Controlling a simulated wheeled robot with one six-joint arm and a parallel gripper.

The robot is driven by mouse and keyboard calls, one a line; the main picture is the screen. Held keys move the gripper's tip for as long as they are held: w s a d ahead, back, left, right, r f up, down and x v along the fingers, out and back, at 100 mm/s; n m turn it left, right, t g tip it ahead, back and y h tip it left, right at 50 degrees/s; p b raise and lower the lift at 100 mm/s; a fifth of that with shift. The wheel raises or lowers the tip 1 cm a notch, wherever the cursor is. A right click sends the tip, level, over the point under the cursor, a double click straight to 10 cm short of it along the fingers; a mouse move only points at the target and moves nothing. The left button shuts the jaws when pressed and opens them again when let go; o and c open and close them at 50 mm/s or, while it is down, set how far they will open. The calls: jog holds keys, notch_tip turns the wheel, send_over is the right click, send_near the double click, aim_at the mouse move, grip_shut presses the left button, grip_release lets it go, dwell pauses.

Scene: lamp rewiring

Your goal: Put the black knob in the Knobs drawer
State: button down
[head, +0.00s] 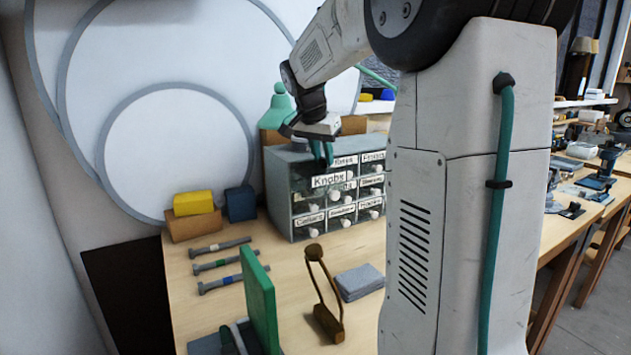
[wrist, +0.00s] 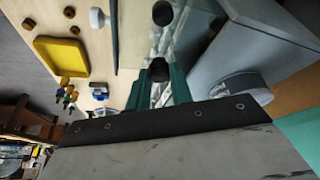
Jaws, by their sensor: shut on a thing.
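The grey drawer cabinet (head: 278,190) stands on the bench in the head view, with several labelled clear-fronted drawers. The Knobs drawer (head: 327,181) is at its upper left, and its label stands forward of the others, so it looks pulled out. My gripper (head: 321,160) is right above this drawer, pointing down. In the wrist view my gripper (wrist: 157,88) has its green fingers closed around a black knob (wrist: 158,70). A second dark round thing (wrist: 162,13) shows at the top; I cannot tell what it is.
Several bolt-like tools (head: 220,264) lie left of the cabinet. A green upright panel (head: 259,300), a brown looped part (head: 326,300) and a grey pad (head: 359,282) are in front. A yellow tray (wrist: 60,51) shows in the wrist view.

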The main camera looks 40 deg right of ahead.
jog(key=shift+s+d+f, duration=0.1)
jog(key=shift+d+f, duration=0.05)
jog(key=shift+f, duration=2.9)
jog(key=shift+f, duration=0.1)
jog(key=c, duration=1.2)
grip_release()
jog(key=shift+c, duration=0.2)
jog(key=w+v, duration=0.1)
jog(key=v, duration=1.1)
jog(key=shift+s, duration=0.45)
